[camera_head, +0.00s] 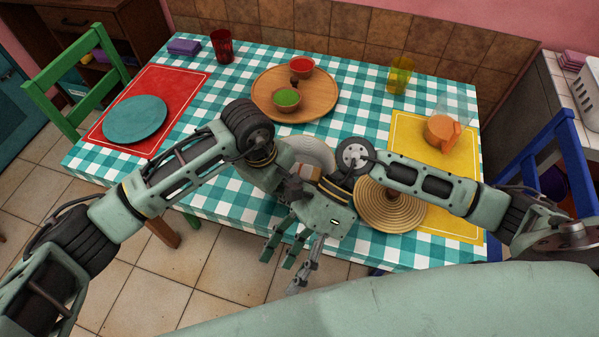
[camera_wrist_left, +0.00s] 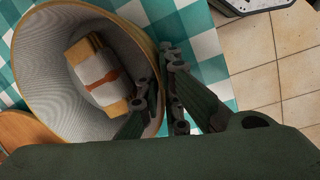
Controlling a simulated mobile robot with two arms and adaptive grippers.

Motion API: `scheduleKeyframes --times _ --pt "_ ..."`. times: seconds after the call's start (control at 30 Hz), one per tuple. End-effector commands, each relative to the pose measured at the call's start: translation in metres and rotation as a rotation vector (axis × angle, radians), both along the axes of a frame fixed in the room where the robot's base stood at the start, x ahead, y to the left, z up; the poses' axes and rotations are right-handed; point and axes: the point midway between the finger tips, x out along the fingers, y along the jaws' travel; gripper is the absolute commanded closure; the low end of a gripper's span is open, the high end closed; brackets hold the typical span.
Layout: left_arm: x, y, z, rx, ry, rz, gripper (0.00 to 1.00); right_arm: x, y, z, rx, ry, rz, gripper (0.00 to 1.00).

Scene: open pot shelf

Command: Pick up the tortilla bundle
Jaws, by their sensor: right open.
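The tortilla bundle (camera_wrist_left: 99,78) is a pale wrapped stack with a reddish-brown band. It lies inside a round basket (camera_wrist_left: 38,55) with a tan rim in the left wrist view. In the head view my left gripper is mostly hidden. My right gripper (camera_head: 287,262) is open and empty at the table's front edge.
A coiled woven lid (camera_head: 390,210) lies partly on the yellow placemat (camera_head: 455,205), near an orange pitcher (camera_head: 441,131). A wooden board (camera_head: 318,83) with two bowls stands behind. A teal plate (camera_head: 135,119) sits on a red placemat (camera_head: 178,88). Chairs flank the table.

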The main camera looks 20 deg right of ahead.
Motion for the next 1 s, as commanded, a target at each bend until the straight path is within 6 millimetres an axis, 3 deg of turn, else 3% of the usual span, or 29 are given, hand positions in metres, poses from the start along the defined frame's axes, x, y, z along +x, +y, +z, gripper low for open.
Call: scheduleKeyframes --times 0.4,0.6,0.83,1.0 --pt "0.0 -0.001 0.001 -0.003 -0.001 -0.001 1.0 0.0 -0.061 0.109 -0.332 0.606 -0.323 0.38" --pt "0.0 -0.001 0.001 -0.003 -0.001 -0.001 1.0 -0.008 -0.092 0.143 -0.497 0.785 -0.421 0.38" --pt "0.0 -0.001 0.001 -0.002 -0.002 -0.001 1.0 -0.02 -0.121 0.169 -0.657 0.916 -0.512 0.38" --pt "0.0 -0.001 0.001 -0.003 -0.001 -0.001 1.0 0.015 -0.11 0.141 -0.621 0.703 -0.574 0.38"
